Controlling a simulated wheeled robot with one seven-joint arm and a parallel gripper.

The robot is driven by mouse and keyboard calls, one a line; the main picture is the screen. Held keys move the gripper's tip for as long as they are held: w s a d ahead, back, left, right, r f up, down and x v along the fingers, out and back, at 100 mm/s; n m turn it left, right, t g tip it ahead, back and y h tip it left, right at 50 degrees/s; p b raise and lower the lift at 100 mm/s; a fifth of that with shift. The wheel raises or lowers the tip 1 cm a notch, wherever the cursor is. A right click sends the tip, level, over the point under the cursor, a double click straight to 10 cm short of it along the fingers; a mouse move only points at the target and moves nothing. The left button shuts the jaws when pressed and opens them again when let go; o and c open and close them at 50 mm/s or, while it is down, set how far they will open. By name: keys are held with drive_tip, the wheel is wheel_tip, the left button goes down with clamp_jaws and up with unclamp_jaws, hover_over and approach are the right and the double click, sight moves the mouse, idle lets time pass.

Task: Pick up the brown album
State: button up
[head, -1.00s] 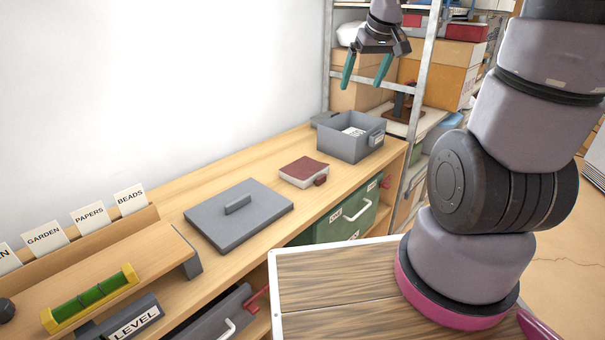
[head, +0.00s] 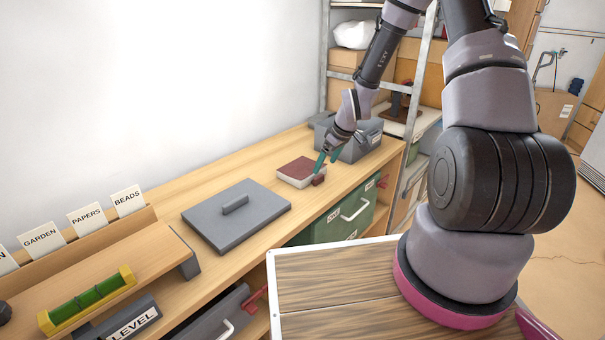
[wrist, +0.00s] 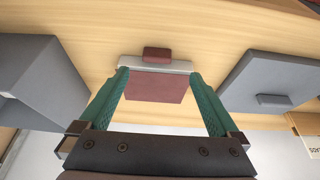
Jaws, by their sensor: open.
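The brown album (head: 297,170) lies flat on the wooden counter, with a reddish-brown cover, pale page edges and a small brown tab at one edge. It also shows in the wrist view (wrist: 153,84), between the fingers. My gripper (head: 325,166) is at the album's right end in the head view, its green fingers pointing down. In the wrist view my gripper (wrist: 158,80) is open, with one finger on each side of the album. Whether the fingers touch it I cannot tell.
A grey open box (head: 362,139) stands just right of the album, partly behind my gripper. A flat grey lid with a handle (head: 236,215) lies to the left. A green drawer box (head: 345,217) sits below the counter. Bare counter shows around the album.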

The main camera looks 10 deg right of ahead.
sight(320, 177)
drive_tip(key=x, duration=0.7)
drive_tip(key=shift+d, duration=0.25)
drive_tip(key=shift+r, duration=0.1)
drive_tip(key=shift+w, duration=0.1)
drive_tip(key=c, duration=1.2)
